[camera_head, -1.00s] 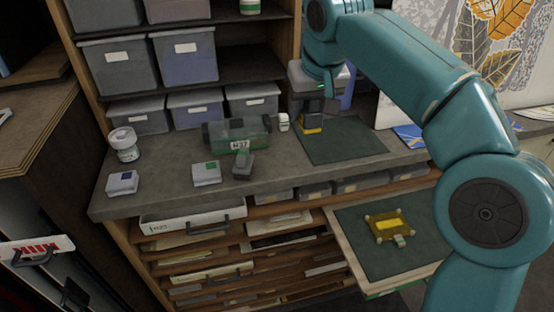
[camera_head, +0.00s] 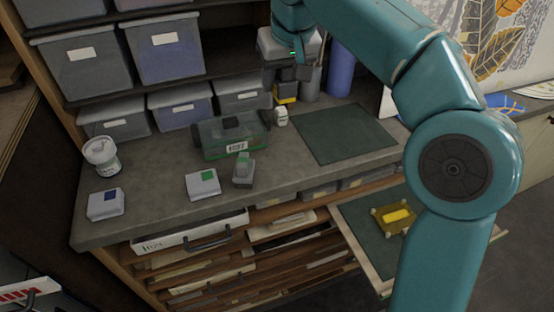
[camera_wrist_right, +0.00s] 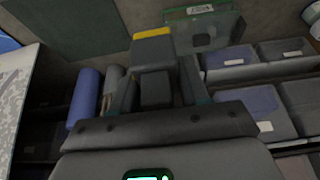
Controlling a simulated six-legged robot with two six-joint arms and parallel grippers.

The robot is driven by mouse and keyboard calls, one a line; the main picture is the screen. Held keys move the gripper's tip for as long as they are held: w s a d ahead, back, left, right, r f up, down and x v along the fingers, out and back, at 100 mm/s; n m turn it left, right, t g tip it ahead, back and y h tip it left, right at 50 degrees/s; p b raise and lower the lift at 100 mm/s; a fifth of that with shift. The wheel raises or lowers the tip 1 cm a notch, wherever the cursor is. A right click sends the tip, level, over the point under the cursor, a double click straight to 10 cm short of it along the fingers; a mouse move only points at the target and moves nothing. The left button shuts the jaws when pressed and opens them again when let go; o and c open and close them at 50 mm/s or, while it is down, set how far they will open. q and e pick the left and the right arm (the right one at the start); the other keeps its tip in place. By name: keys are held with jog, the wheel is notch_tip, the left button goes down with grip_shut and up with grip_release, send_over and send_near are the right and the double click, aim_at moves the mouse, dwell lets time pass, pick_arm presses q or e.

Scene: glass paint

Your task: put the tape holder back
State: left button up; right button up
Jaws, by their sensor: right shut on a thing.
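My right gripper (camera_head: 287,80) is at the back of the bench, shut on a dark grey block with a yellow band (camera_head: 286,92), which I take to be the tape holder. In the right wrist view the block (camera_wrist_right: 152,50) sits between the fingers of the gripper (camera_wrist_right: 156,85), its yellow end pointing away from the wrist. I cannot tell whether it touches the bench. My left gripper is not in view.
Grey cups (camera_head: 311,82) and a blue roll (camera_head: 340,70) stand right of the gripper; a small white bottle (camera_head: 281,117) is close in front. The dark green mat (camera_head: 343,133) is bare. Lidded bins (camera_head: 180,108) line the back. An open drawer (camera_head: 365,240) holds a yellow piece (camera_head: 396,217).

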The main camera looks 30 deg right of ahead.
aim_at(286, 97)
jog(key=f, duration=0.1)
jog(key=s+f+b, duration=0.1)
jog(key=f, duration=0.2)
jog(key=shift+s+d, duration=0.15)
jog(key=shift+d, duration=0.1)
notch_tip(286, 97, down, 10)
jog(key=shift+f+b, duration=0.2)
jog(key=shift+b, duration=0.95)
jog(key=shift+f, duration=0.3)
jog(key=f, duration=0.3)
jog(key=shift+w+a+f, duration=0.1)
jog(key=shift+w+f, duration=0.15)
jog(key=shift+f, duration=0.15)
jog(key=shift+s+f, duration=0.1)
jog(key=shift+f, duration=0.3)
jog(key=shift+b, duration=0.3)
jog(key=shift+f, duration=0.15)
jog(key=o, duration=1)
